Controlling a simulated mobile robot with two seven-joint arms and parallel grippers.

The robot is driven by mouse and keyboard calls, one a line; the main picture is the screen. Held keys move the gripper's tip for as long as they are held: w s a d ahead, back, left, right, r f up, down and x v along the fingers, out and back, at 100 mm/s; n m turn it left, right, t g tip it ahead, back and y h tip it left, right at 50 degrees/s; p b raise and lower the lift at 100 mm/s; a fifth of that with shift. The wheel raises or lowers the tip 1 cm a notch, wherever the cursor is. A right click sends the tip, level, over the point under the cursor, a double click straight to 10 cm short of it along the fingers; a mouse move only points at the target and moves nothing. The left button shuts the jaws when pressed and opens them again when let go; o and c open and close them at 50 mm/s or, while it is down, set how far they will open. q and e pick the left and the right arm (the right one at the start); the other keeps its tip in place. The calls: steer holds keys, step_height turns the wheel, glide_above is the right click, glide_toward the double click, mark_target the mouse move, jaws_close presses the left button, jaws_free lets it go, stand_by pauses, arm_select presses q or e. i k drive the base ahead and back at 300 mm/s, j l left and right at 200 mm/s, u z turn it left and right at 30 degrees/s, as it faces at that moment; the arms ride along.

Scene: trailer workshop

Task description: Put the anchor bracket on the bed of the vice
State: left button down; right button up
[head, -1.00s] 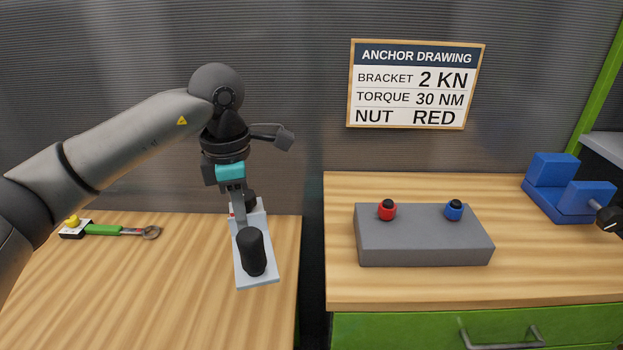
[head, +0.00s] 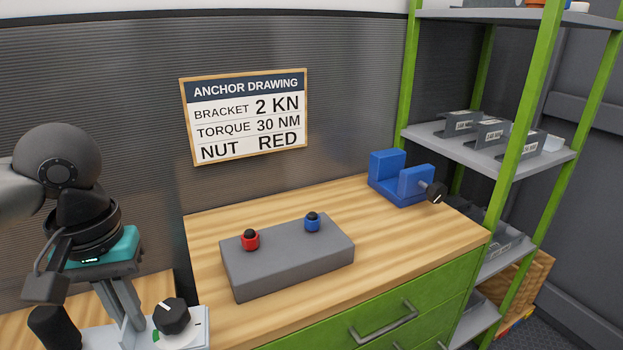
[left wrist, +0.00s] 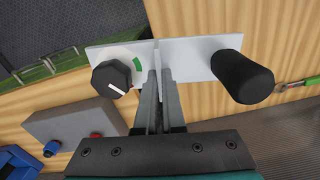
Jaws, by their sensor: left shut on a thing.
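My left gripper (head: 128,318) is shut on a white plate tool (head: 195,322) with a black knob, a green mark and a black upright handle. The left wrist view shows the fingers (left wrist: 160,85) pinching a thin upright fin on this plate (left wrist: 195,55). The blue vice (head: 385,172) stands at the back right of the right bench, jaws apart, its bed between them bare. Several grey brackets (head: 497,132) with white labels sit on the rack's middle shelf; the label text is too small to read. My right gripper is not in view.
A grey block (head: 290,265) holds a red nut (head: 250,240) and a blue nut (head: 312,222) on the right bench (head: 330,305). The green-posted rack (head: 517,160) stands to the right. A sign on the wall reads 2 KN, 30 NM, NUT RED.

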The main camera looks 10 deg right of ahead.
mark_target(391, 188)
steer(key=i+l+z, duration=0.2)
steer(key=l, duration=0.2)
steer(key=l+z, duration=0.15)
steer(key=l, duration=0.2)
steer(key=i+l+z, duration=0.2)
steer(key=i+l, duration=0.05)
steer(key=l, duration=0.1)
